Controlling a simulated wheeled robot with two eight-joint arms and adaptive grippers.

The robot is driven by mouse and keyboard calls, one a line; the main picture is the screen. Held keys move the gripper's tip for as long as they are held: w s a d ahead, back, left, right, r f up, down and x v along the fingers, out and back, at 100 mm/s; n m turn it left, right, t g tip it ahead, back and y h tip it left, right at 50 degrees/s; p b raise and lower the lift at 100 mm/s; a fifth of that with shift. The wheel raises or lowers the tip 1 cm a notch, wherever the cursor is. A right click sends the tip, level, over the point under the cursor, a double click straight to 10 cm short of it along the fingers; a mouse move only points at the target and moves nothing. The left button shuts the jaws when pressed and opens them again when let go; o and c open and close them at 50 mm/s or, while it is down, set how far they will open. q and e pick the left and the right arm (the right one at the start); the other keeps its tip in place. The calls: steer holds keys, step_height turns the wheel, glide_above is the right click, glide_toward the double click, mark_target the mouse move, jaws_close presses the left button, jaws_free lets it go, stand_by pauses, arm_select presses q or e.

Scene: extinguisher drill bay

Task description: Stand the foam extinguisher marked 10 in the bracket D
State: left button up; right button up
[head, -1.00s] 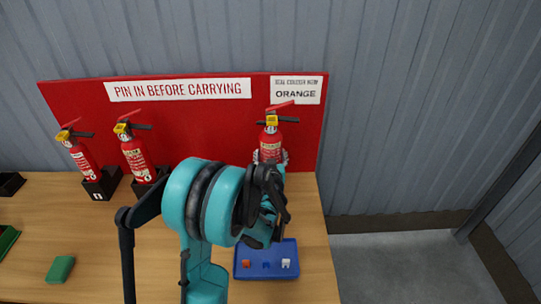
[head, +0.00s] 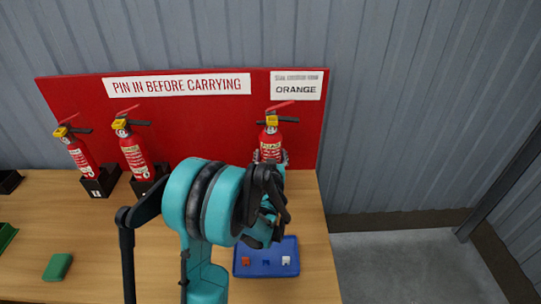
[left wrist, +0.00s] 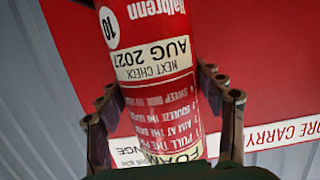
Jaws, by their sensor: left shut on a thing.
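The red foam extinguisher marked 10 (left wrist: 155,60) fills the middle of the left wrist view, with its round 10 label and "NEXT CHECK AUG 2027" text upside down there. In the head view the red extinguisher at the right (head: 270,142) stands upright before the red board. My left gripper (left wrist: 163,92) is shut on its body; its fingertips also show in the head view (head: 270,158) on both sides of it. My teal arm hides the extinguisher's base and whatever is below it. I cannot read a bracket letter D. My right gripper is not in view.
Two other extinguishers (head: 80,155) (head: 134,152) stand at the left in black brackets (head: 101,183) (head: 146,186). A blue tray (head: 266,270) with small pieces lies at the front right. A green block (head: 58,267) lies at the front left. The wooden table (head: 90,230) ends at the right.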

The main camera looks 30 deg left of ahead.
arm_select(q)
steer(key=o, duration=1.9)
steer(key=shift+r, duration=0.15)
steer(key=v, duration=1.2)
